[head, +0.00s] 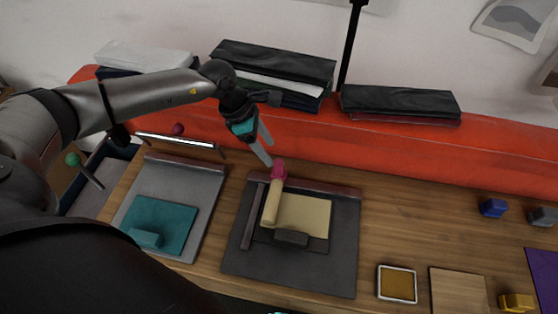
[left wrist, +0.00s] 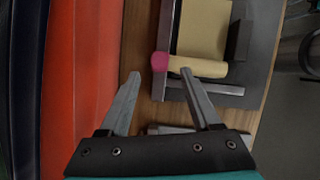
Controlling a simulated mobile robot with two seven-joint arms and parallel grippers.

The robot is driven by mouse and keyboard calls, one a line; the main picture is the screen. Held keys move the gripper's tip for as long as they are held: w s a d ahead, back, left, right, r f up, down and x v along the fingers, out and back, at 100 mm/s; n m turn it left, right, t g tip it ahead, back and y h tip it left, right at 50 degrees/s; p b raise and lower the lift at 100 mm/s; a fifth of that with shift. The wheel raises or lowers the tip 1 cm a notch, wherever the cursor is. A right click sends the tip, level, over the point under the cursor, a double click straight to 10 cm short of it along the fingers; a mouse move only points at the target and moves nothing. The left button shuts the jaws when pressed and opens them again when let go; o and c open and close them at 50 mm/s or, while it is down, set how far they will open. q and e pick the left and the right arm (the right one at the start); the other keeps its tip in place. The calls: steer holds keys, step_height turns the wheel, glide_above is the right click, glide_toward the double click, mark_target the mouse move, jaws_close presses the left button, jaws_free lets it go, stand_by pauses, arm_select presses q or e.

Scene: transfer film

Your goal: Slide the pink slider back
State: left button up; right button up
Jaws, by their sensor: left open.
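The pink slider shows as a pink rounded end (head: 279,170) on a cream rod (head: 271,203). It lies over the left part of a dark grey board (head: 340,270), beside a cream sheet (head: 303,215) and a dark bar (head: 253,215). My left gripper (head: 268,152) is open and empty, just behind the pink end. In the left wrist view the pink end (left wrist: 160,62) lies just beyond the gap between my two fingertips (left wrist: 161,73). I cannot tell whether a finger touches it. My right gripper is not in view.
A grey board with a teal pad (head: 165,222) lies to the left. A red bench (head: 400,150) with dark folded stacks runs along the back. A small framed tray (head: 397,285), a wooden board (head: 458,290) and blocks (head: 493,208) are at the right. Wooden table between is clear.

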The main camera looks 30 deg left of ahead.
mark_target(278, 163)
arm_select(q)
steer(key=x, duration=0.6)
steer(key=shift+d+f, duration=0.1)
steer(key=shift+w+d+f, duration=0.1)
steer(key=shift+d+f, duration=0.1)
steer(key=shift+f, duration=0.4)
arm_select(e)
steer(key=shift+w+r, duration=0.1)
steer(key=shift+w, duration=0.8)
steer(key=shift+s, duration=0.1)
arm_select(q)
steer(key=shift+c, duration=0.7)
jaws_close()
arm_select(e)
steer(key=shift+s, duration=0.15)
